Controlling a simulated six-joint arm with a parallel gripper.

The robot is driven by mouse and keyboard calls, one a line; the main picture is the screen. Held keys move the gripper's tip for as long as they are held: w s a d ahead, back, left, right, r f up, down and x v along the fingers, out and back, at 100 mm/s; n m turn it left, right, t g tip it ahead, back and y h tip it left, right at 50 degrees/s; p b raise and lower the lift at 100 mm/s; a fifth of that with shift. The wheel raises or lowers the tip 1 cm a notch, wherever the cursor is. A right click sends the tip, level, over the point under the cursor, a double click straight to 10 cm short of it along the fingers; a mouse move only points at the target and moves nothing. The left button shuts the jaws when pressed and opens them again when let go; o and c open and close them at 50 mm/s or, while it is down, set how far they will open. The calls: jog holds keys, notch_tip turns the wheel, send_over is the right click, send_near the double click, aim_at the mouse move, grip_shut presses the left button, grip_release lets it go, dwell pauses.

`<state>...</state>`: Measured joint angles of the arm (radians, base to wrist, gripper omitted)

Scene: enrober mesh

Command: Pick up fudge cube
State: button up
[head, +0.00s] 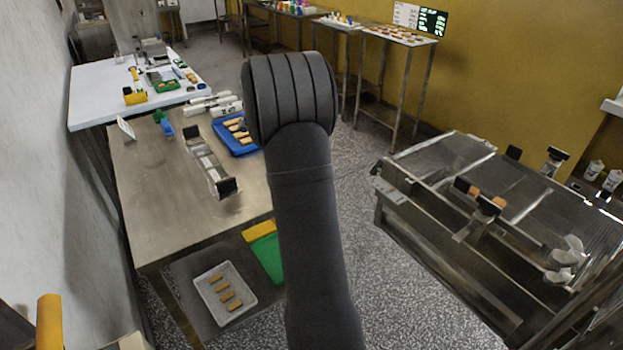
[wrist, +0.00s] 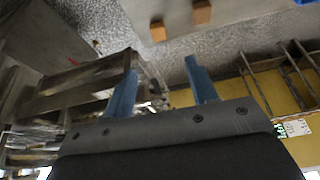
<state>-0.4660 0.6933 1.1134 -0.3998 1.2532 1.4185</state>
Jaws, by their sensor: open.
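My gripper (wrist: 162,88) shows in the wrist view with its two blue fingers spread apart and nothing between them. In the head view my arm fills the middle and the gripper itself is not visible. Brown blocks that may be fudge cubes lie in a pale tray (head: 213,306) on the lower shelf and in a blue tray (head: 251,151) on the steel table. In the wrist view two orange-brown blocks, a left one (wrist: 158,32) and a right one (wrist: 202,13), sit at the top edge, apart from the fingers. I cannot tell which block is the fudge cube.
The steel table (head: 165,215) stands left, with a metal fixture (head: 208,163) on it. A white table (head: 95,100) stands behind. A metal machine with a mesh top (head: 545,215) stands right, with small brown pieces on it. Speckled floor lies between.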

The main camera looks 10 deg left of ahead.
jog(key=x, duration=0.9)
jog(key=shift+f, duration=0.15)
jog(key=shift+d+x, duration=0.15)
jog(key=shift+x, duration=1.2)
jog(key=shift+d+x, duration=0.1)
jog(key=shift+x, duration=1.3)
jog(key=c, duration=0.9)
